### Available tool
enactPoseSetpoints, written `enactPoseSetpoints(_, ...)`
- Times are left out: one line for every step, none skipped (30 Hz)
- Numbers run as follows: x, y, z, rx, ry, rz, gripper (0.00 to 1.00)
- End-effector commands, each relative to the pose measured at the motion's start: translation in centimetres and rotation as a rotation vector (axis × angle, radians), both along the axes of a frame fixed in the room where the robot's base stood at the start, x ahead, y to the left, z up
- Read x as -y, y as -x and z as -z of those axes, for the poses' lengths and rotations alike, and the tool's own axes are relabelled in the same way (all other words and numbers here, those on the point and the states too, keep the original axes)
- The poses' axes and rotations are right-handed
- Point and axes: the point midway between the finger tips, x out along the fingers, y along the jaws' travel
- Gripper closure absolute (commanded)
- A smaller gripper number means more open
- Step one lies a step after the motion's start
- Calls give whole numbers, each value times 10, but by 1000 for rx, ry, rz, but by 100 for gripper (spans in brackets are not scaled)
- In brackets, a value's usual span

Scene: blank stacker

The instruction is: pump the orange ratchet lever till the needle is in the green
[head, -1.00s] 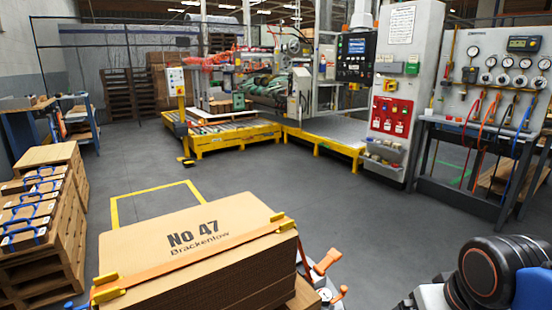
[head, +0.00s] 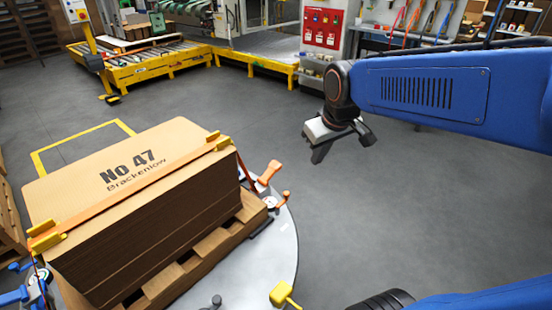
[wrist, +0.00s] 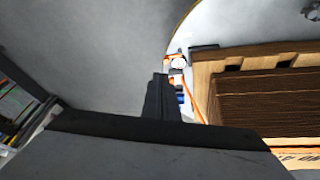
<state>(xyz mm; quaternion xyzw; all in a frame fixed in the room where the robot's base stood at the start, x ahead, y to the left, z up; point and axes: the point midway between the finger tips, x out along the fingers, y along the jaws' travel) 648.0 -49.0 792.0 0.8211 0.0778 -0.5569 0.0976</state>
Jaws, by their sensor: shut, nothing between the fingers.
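The orange ratchet lever (head: 269,173) stands tilted beside the right end of the strapped cardboard stack, in the head view. A small round gauge (head: 270,201) sits just below it, with a smaller orange handle (head: 285,196) close by. The gauge face is too small to read its needle. My gripper (head: 340,146) is shut and empty, in the air to the right of the lever and apart from it. In the wrist view my dark gripper fingers (wrist: 160,97) point toward the pale gauge (wrist: 179,62) and orange parts beside the pallet.
The cardboard stack (head: 150,205), marked No 47 Brackenlow, lies on a wooden pallet (head: 190,270) on a round grey platform (head: 285,240). An orange strap with yellow corner pieces crosses it. A yellow knob (head: 284,294) stands at the front. Clear floor (head: 420,200) lies right of the platform.

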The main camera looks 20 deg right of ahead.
Motion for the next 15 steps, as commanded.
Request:
enactPoseSetpoints(-2, -12, 1, -6, 5, -16, 100)
enactPoseSetpoints(-4, -19, 2, -7, 8, -25, 100)
enactPoseSetpoints(-6, -28, 2, -8, 12, -37, 100)
enactPoseSetpoints(-7, -35, 3, -9, 15, -48, 100)
enactPoseSetpoints(-8, -42, 3, -10, 18, -58, 100)
enactPoseSetpoints(-10, -51, 5, -13, 21, -69, 100)
enactPoseSetpoints(-12, -58, 6, -14, 24, -79, 100)
enactPoseSetpoints(-13, -64, 7, -15, 28, -89, 100)
enactPoseSetpoints(-15, -74, 8, -17, 31, -101, 100)
enactPoseSetpoints(-17, -80, 10, -19, 34, -110, 100)
enactPoseSetpoints(-18, -87, 11, -19, 36, -119, 100)
enactPoseSetpoints(-20, -96, 13, -21, 41, -132, 100)
enactPoseSetpoints(-22, -103, 15, -23, 44, -141, 100)
enactPoseSetpoints(-24, -110, 17, -24, 46, -150, 100)
enactPoseSetpoints(-26, -119, 19, -25, 50, -164, 100)
